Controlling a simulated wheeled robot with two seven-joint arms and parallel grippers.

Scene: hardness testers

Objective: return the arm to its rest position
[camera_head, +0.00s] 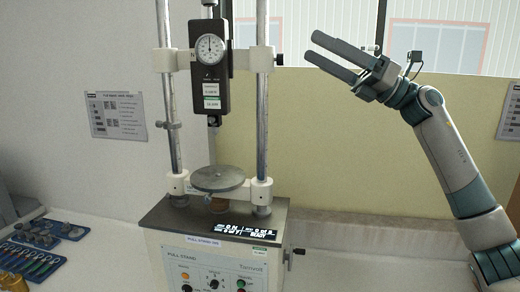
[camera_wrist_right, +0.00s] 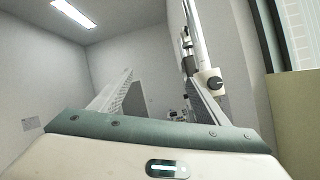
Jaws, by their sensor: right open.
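My right arm (camera_head: 455,165) comes in from the right in the head view and is raised, bent toward the upper left. Its gripper (camera_head: 318,50) is open and empty, with the two fingers apart and pointing left and up. It is in the air to the right of the test stand, apart from it. In the right wrist view the two fingers (camera_wrist_right: 160,95) spread apart with nothing between them. My left gripper is in neither view.
The pull stand (camera_head: 215,265) has upright posts, a dial gauge (camera_head: 209,49) and a round plate (camera_head: 217,178). Blue trays (camera_head: 62,230) with small parts lie at the lower left. A beige panel (camera_head: 330,150) and window (camera_head: 440,40) stand behind. The white counter (camera_head: 370,260) right of the stand is clear.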

